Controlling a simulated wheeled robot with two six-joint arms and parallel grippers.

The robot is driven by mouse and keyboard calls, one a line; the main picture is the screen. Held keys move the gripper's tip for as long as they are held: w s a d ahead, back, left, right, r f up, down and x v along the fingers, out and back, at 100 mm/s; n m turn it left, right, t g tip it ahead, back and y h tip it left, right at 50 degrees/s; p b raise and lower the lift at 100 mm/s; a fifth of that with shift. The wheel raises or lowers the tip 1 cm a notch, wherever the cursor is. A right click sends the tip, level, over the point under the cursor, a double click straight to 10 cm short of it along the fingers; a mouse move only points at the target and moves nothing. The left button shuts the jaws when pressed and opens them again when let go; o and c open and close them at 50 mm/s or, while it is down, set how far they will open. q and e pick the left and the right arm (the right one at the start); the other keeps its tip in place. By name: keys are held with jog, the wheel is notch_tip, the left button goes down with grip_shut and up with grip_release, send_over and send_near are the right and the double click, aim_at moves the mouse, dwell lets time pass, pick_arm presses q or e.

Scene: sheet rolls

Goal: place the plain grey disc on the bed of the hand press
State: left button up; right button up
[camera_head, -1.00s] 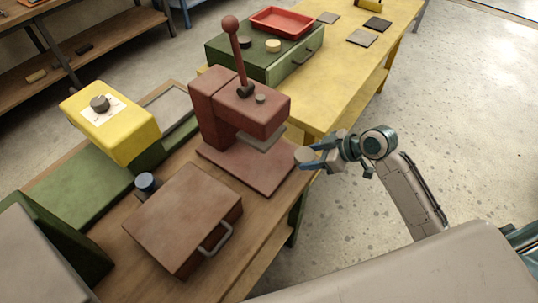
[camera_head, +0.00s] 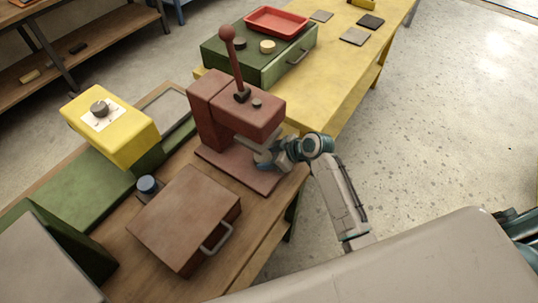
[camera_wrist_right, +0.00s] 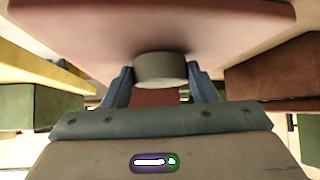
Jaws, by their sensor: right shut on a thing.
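The plain grey disc (camera_wrist_right: 160,68) sits between the blue fingers of my right gripper (camera_head: 264,160), which is shut on it. In the right wrist view the gripper (camera_wrist_right: 162,88) holds it close against a broad reddish slab, the bed (camera_wrist_right: 80,35). I cannot tell whether disc and bed touch. The hand press (camera_head: 208,115) is dull red, with a ball-topped lever, and its flat bed (camera_head: 225,170) lies on the wooden bench. In the head view my right gripper reaches in from the right, under the press head and over the bed; the disc is largely hidden there. My left gripper is not in view.
A brown box with a handle (camera_head: 185,215) stands in front of the press. A yellow-topped machine (camera_head: 110,125) and a small blue-topped cylinder (camera_head: 147,184) are left. Behind, the yellow table (camera_head: 335,85) carries a green drawer box (camera_head: 240,66) with a red tray (camera_head: 277,22).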

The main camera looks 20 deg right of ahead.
jog(key=shift+f, duration=0.1)
jog(key=o, duration=1)
jog(key=shift+s+d+r, duration=0.2)
jog(key=shift+d, duration=0.1)
jog(key=shift+b+v, duration=1.25)
jog(key=shift+v, duration=4.5)
